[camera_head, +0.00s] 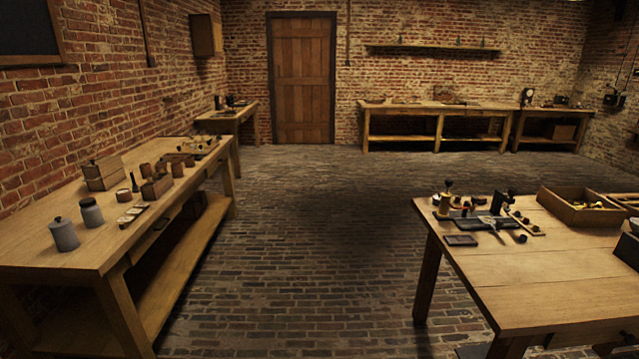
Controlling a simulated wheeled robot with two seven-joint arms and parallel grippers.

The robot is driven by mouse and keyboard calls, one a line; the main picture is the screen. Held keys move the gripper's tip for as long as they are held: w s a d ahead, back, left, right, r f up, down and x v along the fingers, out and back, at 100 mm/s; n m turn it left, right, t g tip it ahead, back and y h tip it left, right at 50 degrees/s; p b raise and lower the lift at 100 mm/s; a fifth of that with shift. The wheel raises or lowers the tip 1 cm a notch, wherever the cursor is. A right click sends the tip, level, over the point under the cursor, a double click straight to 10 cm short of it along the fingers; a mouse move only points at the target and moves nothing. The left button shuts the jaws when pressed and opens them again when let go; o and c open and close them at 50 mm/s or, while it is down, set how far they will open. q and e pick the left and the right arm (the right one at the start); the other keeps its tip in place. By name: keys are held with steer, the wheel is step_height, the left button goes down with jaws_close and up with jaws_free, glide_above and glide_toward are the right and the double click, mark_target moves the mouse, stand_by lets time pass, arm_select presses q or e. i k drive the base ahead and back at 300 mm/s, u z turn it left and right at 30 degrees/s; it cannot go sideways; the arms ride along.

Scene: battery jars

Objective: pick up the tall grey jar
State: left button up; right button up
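Two grey jars stand upright on the left workbench (38,252), close to its near end. The front jar (65,236) is blue-grey, with a flat lid and a small knob. The other jar (91,215) is just behind and to the right, darker grey with a narrower neck and cap. They look close in height; the front one seems slightly taller, but I cannot tell surely which is the tall grey jar. Neither of my grippers is in view, and nothing touches the jars.
Small wooden boxes (104,174) and low containers crowd the bench behind the jars. A right table (560,265) holds instruments and an open wooden crate (575,212). The brick floor (310,240) between the tables is clear up to a wooden door (302,80).

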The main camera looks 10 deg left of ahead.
mark_target(93, 217)
steer(key=u, duration=0.6)
steer(key=i, duration=2.2)
steer(key=u, duration=0.8)
